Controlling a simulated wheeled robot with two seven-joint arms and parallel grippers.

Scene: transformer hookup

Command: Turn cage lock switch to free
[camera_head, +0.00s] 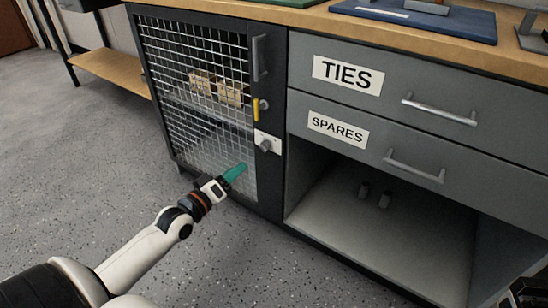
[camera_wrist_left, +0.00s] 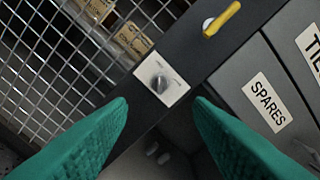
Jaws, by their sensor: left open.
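The cage lock switch (camera_head: 266,145) is a grey knob on a white plate, on the dark frame of the cage door under a yellow lever. In the left wrist view the knob (camera_wrist_left: 159,83) sits on its white plate, ahead of and between the fingertips. The plate's markings are too small to read. My left gripper (camera_head: 237,172) has teal fingers and is below and left of the switch, apart from it. In the wrist view its fingers (camera_wrist_left: 160,112) are spread and empty. My right gripper is not clearly visible.
The mesh cage door (camera_head: 192,85) has a vertical handle (camera_head: 260,57) and a yellow lever (camera_head: 256,109); boxes (camera_head: 216,88) sit behind the mesh. To the right are the TIES drawer (camera_head: 400,75), the SPARES drawer (camera_head: 380,135) and an open shelf (camera_head: 370,225). The floor (camera_head: 80,150) at left is clear.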

